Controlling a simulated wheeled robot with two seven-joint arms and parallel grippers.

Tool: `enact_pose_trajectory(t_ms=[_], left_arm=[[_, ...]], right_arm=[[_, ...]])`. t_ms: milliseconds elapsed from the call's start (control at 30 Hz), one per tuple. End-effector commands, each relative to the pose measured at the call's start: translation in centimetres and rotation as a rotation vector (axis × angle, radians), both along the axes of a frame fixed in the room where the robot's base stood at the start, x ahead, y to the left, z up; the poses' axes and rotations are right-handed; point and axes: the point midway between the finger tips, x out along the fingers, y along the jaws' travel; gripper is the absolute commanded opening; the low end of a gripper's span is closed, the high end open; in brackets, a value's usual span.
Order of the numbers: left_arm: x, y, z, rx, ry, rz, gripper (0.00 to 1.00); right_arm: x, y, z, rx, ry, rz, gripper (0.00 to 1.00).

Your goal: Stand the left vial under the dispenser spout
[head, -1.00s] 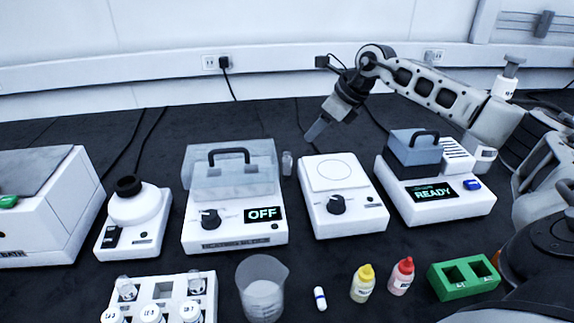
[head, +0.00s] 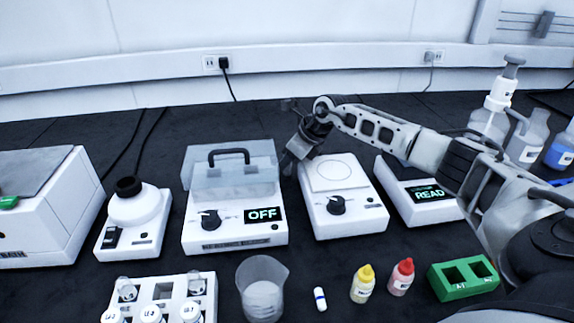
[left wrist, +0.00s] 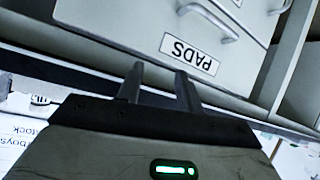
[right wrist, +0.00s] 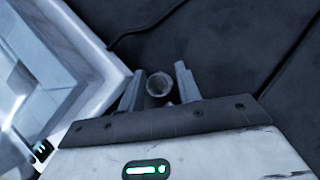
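A small clear vial (right wrist: 159,85) stands upright on the dark bench between the lidded device and the flat-topped device. In the right wrist view it lies between the two fingers of my right gripper (right wrist: 159,88), with a gap on at least the right side. In the head view my right gripper (head: 290,168) reaches down there and hides the vial. My left gripper (left wrist: 158,82) is open and empty, in front of a drawer labelled PADS. The white pump-topped dispenser (head: 500,95) is at the far right; I cannot make out its spout clearly.
The lidded device reading OFF (head: 235,225) and the flat-topped device (head: 345,215) closely flank my right gripper. A white vial rack (head: 165,277), beaker (head: 262,290), two dropper bottles and a green block (head: 462,277) stand in front. Reagent bottles (head: 560,150) stand far right.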

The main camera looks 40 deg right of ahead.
Motion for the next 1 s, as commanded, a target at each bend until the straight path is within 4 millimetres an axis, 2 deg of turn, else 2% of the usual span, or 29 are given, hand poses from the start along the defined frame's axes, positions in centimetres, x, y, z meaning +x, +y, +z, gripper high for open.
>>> enact_pose_trajectory(t_ms=[167, 300, 567, 667, 1000], left_arm=[[0.0, 0.0, 0.0, 0.001, 0.000, -0.001, 0.36], [0.0, 0.0, 0.0, 0.001, 0.000, 0.000, 0.36], [0.0, 0.0, 0.0, 0.001, 0.000, 0.000, 0.36], [0.0, 0.0, 0.0, 0.001, 0.000, 0.000, 0.36], [0.0, 0.0, 0.3, 0.001, 0.000, 0.001, 0.36]], right_arm=[[0.0, 0.0, 0.0, 0.000, 0.000, 0.001, 0.34], [0.0, 0.0, 0.0, 0.000, 0.000, 0.001, 0.01], [0.0, 0.0, 0.1, 0.000, 0.000, 0.001, 0.00], [0.0, 0.0, 0.7, -0.001, -0.001, 0.002, 0.00], [0.1, 0.0, 7.2, 0.000, -0.004, 0.001, 0.00]])
